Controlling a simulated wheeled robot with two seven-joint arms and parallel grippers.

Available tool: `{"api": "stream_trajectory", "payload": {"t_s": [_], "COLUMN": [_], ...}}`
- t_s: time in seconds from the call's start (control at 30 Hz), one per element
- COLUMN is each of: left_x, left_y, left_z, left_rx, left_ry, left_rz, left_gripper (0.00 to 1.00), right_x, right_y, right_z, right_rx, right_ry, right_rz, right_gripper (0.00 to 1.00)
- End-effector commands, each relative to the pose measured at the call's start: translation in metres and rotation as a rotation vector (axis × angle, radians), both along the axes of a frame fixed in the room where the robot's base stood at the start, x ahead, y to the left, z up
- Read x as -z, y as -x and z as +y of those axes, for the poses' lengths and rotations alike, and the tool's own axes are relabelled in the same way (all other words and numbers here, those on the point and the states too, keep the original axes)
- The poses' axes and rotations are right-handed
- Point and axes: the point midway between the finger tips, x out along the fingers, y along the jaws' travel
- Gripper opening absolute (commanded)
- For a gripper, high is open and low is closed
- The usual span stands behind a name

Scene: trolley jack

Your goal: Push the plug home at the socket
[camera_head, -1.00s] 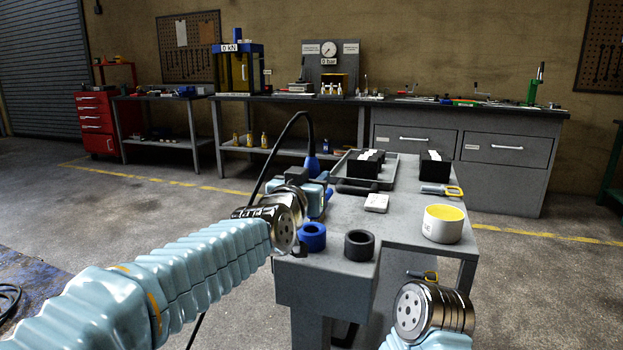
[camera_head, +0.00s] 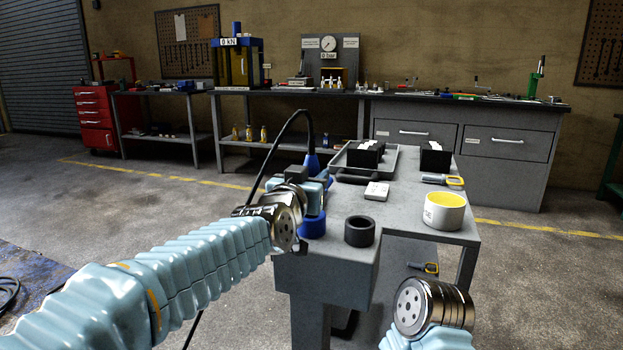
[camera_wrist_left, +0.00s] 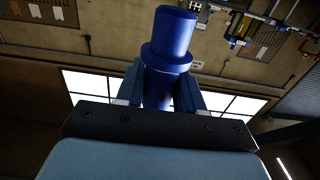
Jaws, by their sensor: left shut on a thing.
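A blue plug (camera_head: 312,163) stands roughly upright in my left gripper (camera_head: 318,184), with a black cable looping from its top. In the left wrist view the blue plug (camera_wrist_left: 168,50), with its wider collar, sits between the two fingers, which are shut on it. A blue round socket (camera_head: 312,226) is at the near left corner of the grey bench, just below the gripper and partly covered by it. The plug's lower end is hidden, so I cannot tell whether it touches the socket. My right arm's wrist shows at lower right; its gripper is out of view.
A black ring-shaped socket (camera_head: 360,231) stands just right of the blue one. A white tub with yellow inside (camera_head: 444,214), a small white block (camera_head: 377,191), a grey tray (camera_head: 391,162) and black boxes are on the bench (camera_head: 405,215).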

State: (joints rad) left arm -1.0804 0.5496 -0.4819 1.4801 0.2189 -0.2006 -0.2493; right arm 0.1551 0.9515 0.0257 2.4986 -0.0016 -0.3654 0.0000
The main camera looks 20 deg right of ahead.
Motion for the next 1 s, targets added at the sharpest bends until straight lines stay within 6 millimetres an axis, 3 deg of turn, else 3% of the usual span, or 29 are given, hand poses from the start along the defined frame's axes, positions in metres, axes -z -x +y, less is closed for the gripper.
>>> {"api": "stream_trajectory", "payload": {"t_s": [1.0], "left_x": [0.0059], "left_y": [0.0], "left_z": [0.0], "left_rx": [0.0], "left_ry": [0.001], "left_rz": [-0.001], "left_gripper": [0.04], "right_x": [0.0053], "right_y": [0.0], "right_z": [0.0], "right_rx": [0.0], "right_ry": [0.0], "right_rz": [0.0], "right_gripper": [0.43]}}
